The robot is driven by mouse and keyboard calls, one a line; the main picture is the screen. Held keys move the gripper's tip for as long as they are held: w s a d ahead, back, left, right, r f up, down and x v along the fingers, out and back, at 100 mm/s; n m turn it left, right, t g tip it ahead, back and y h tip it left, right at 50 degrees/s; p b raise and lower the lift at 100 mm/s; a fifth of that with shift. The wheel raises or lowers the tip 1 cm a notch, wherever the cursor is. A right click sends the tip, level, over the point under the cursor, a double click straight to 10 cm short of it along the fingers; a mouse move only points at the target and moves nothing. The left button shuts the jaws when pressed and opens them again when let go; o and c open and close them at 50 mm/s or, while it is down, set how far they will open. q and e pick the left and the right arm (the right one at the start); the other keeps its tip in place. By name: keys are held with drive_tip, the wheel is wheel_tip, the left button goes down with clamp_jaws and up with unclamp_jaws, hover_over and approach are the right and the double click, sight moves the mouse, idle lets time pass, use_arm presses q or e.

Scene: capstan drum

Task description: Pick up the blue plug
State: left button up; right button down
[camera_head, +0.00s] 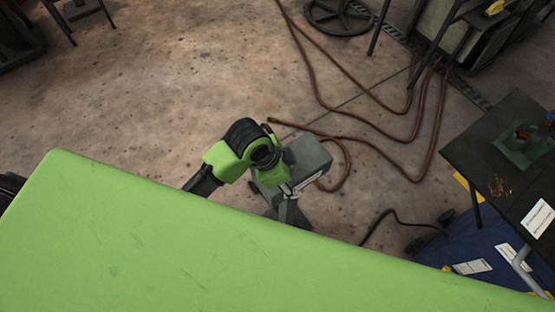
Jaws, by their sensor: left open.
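My left gripper (290,212) hangs at the end of my green and black arm near the middle of the view. It is open, and I see nothing between its fingers, which show small and dark. A small blue object (550,118) shows at the right edge, by a green piece on the dark table. I cannot tell whether it is the blue plug. It is far to the right of my left gripper. No other clear blue plug shows. My right gripper is not in view.
Brown hoses (436,125) loop over the concrete floor. A dark table (475,150) stands at the right, with a blue cabinet (480,247) under it. A wheel (339,15) lies at the top. Floor at upper left is free.

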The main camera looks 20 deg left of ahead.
use_arm(q)
drive_tip(key=w+a+r+m+g+y+p, duration=0.1)
drive_tip(key=w+a+r+m+y, duration=0.15)
drive_tip(key=r+m, duration=0.35)
drive_tip(key=w+a+r+m+g+y, duration=0.1)
drive_tip(key=w+a+r+m+g, duration=0.1)
drive_tip(key=w+a+r+m, duration=0.25)
drive_tip(key=shift+m, duration=0.75)
drive_tip(key=f, duration=0.2)
drive_tip(key=d+f+p, duration=0.1)
drive_tip(key=f, duration=0.4)
drive_tip(key=shift+s+d+f, duration=0.15)
drive_tip(key=shift+d+f, duration=0.1)
drive_tip(key=shift+d, duration=0.1)
drive_tip(key=f, duration=0.1)
drive_tip(key=f+p, duration=0.1)
drive_tip(key=f, duration=0.1)
drive_tip(key=f+p, duration=0.1)
drive_tip(key=shift+s+d+f, duration=0.1)
drive_tip(key=shift+s+f, duration=0.2)
drive_tip(key=shift+f, duration=0.35)
drive_tip(key=c, duration=1.4)
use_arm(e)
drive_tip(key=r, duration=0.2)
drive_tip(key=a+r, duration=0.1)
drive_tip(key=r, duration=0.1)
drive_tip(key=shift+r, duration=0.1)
